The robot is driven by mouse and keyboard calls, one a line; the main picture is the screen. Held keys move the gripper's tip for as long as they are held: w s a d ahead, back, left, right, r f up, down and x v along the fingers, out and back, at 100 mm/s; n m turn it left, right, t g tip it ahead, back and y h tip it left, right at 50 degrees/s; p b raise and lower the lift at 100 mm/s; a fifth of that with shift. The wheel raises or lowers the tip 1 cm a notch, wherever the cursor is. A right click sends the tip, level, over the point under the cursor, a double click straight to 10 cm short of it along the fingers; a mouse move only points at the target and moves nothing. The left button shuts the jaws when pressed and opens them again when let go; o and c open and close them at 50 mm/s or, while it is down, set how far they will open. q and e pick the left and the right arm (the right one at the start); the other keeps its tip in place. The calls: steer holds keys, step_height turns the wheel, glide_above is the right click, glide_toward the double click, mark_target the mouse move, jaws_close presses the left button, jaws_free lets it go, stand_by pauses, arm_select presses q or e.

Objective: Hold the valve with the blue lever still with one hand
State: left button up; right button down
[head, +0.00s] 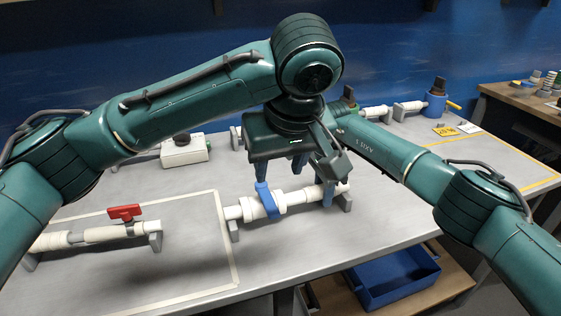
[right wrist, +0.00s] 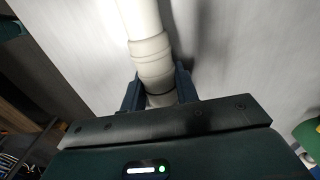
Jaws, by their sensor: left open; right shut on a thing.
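The valve with the blue lever (head: 265,199) sits on a white pipe section held above the table by grey supports. My right gripper (head: 328,190) is shut on the white pipe at the right of this valve. In the right wrist view its two dark fingers (right wrist: 159,92) stand on either side of the white pipe (right wrist: 146,45). My left gripper (head: 272,180) is open and points down just above and behind the blue lever. Whether it touches the lever cannot be told. The left arm hides part of the area behind it.
A second pipe with a red-lever valve (head: 124,212) lies to the left, inside a pale taped outline. A white box (head: 185,151) stands behind it. A blue bin (head: 395,278) is below the table's front edge. The table's front middle is clear.

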stand_by(0.4)
steer(key=c, duration=1)
jaws_free()
steer(key=shift+r, duration=0.1)
step_height(320, 180, up, 12)
